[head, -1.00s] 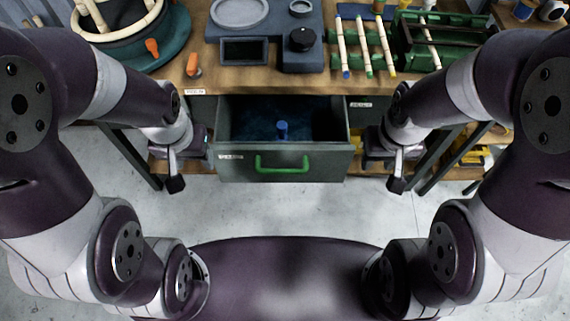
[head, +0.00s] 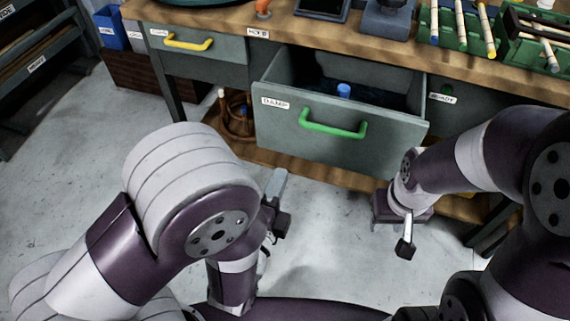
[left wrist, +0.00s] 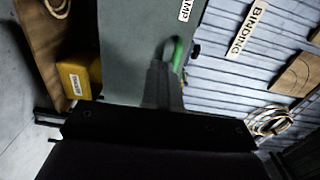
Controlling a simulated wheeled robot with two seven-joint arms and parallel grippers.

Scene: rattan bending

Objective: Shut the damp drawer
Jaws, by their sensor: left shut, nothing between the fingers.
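The damp drawer (head: 335,133) is pulled open from the bench, its grey-green front bearing a "DAMP" label and a green handle (head: 333,126). A blue-topped object (head: 343,90) stands inside; the drawer floor is dark. My left gripper (head: 279,180) is in front of and below the drawer front, apart from it, fingers toward the bench. In the left wrist view its closed, empty fingers (left wrist: 163,85) overlap part of the drawer front (left wrist: 135,40) and green handle (left wrist: 177,54). My right gripper (head: 405,247) hangs to the right of the drawer; its jaw state is unclear.
A closed drawer with a yellow handle (head: 187,42) is on the left. A lower shelf (head: 265,158) holds a rattan basket (head: 236,118). Rods in a green rack (head: 455,35) stand on the bench top. The floor in front is clear.

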